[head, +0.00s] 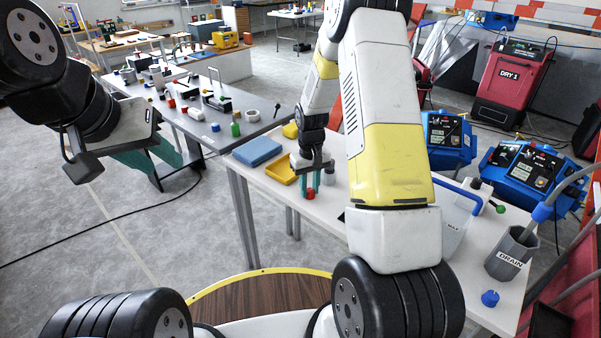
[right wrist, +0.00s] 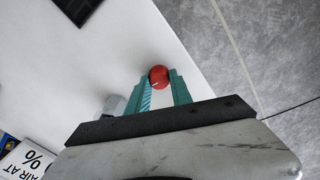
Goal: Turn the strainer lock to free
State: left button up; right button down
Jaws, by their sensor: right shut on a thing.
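My right gripper (head: 310,188) points down at the white table, its teal fingers on either side of a small round red knob (head: 310,196). In the right wrist view the red knob (right wrist: 159,77) sits between the fingertips and the gripper is shut on it. A small white mark shows on the knob; which lock position this means I cannot tell. A grey cylinder (head: 328,175) stands beside the fingers. No part is clearly readable as the strainer. My left gripper (head: 150,160) hangs at the left, its teal fingers spread and empty.
A yellow tray (head: 281,170) and a blue folded cloth (head: 257,151) lie left of my right gripper. A drain container (head: 512,256), a blue cap (head: 490,298) and a clear blue-handled jug (head: 452,220) are at the table's right. Another cluttered table (head: 240,103) stands behind left.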

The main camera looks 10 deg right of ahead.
aim_at(309, 190)
jog(key=shift+n, duration=1)
jog(key=c, duration=1.1)
grip_release()
jog(key=shift+c, duration=0.2)
jog(key=shift+r, duration=3.95)
